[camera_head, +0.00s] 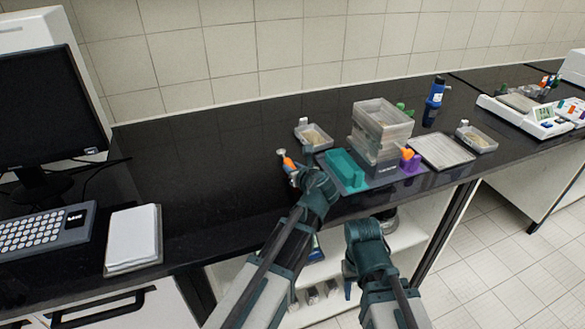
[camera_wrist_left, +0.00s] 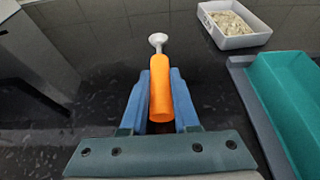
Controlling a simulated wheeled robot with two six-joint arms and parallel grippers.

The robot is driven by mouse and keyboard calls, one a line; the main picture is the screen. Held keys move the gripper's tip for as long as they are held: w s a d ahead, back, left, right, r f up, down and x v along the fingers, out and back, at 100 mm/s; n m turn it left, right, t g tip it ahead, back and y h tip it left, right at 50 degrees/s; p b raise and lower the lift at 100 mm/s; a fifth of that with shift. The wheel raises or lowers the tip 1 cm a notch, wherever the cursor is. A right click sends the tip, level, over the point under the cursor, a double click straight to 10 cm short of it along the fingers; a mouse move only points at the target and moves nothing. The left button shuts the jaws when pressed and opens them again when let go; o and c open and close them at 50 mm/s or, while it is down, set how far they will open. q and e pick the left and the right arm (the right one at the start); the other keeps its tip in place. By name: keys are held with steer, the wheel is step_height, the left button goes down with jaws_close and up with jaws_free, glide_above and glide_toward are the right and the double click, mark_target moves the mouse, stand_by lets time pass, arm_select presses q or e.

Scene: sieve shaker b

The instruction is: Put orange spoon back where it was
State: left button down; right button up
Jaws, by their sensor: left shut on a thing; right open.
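The orange spoon (camera_wrist_left: 160,92) has a thick orange handle and a pale metal bowl end. My left gripper (camera_wrist_left: 160,112) is shut on its handle, with one blue finger on each side. In the head view the orange spoon (camera_head: 288,161) shows above the black bench, left of the teal block, with its bowl end pointing away from me. My left gripper (camera_head: 295,172) is partly covered by its own wrist there. My right gripper (camera_head: 354,290) hangs in front of the bench edge, with its fingers mostly hidden, and holds nothing that I can see.
A teal block (camera_head: 345,168) sits on a base with stacked clear sieves (camera_head: 382,130). An orange and a purple item (camera_head: 408,160) stand at its right. A small tray of grains (camera_head: 313,136) lies behind the spoon.

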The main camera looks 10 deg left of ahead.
arm_select(q)
steer(key=shift+f+b, duration=0.65)
steer(key=shift+b, duration=0.05)
arm_select(e)
steer(key=shift+f, duration=0.7)
arm_select(q)
steer(key=c, duration=0.6)
jaws_free()
arm_select(e)
steer(key=shift+r, duration=0.1)
